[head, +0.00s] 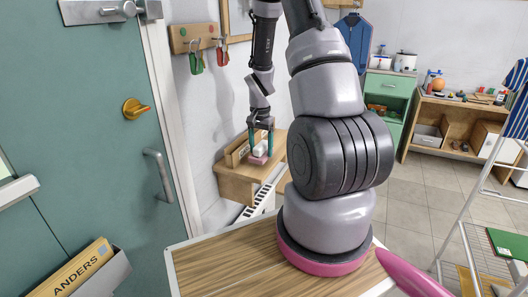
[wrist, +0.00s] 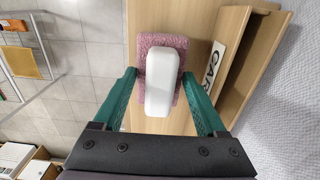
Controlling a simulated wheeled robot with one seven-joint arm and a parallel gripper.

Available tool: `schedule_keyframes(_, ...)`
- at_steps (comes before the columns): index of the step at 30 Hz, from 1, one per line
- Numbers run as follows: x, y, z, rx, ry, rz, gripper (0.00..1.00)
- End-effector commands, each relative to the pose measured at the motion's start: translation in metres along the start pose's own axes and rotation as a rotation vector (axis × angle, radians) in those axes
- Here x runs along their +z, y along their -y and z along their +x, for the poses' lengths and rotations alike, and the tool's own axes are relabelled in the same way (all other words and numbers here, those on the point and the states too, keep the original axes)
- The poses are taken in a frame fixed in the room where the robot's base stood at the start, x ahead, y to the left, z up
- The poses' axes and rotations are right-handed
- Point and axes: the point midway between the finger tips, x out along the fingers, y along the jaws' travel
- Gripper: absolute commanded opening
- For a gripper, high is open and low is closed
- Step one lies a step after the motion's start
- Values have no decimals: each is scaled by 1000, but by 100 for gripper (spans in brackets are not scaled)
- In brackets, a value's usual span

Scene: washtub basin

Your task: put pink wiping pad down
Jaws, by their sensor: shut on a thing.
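The pink wiping pad (wrist: 162,40) has a rough pink base and a white block-shaped grip on top. My gripper (wrist: 159,76) is shut on it, with a teal finger on each side of the pad. In the head view the pad (head: 258,160) and my gripper (head: 261,146) are over the small wooden wall shelf (head: 235,184). The pad is at or just above the shelf top; I cannot tell whether it touches. The pad's underside is hidden.
A wooden holder with a lettered card (wrist: 215,65) stands along the shelf's wall side, right of the pad in the wrist view. A teal door (head: 85,120) stands at left.

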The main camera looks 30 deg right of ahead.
Motion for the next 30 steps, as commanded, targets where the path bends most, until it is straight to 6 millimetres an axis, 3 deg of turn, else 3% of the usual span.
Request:
schedule_keyframes(4,0,0,14,-1,0,1,14)
schedule_keyframes(17,0,0,19,0,0,1,14)
schedule_keyframes(18,0,0,19,-1,-1,1,89)
schedule_keyframes(19,0,0,19,-1,-1,1,100)
schedule_keyframes(30,-1,1,12,-3,-3,-1,100)
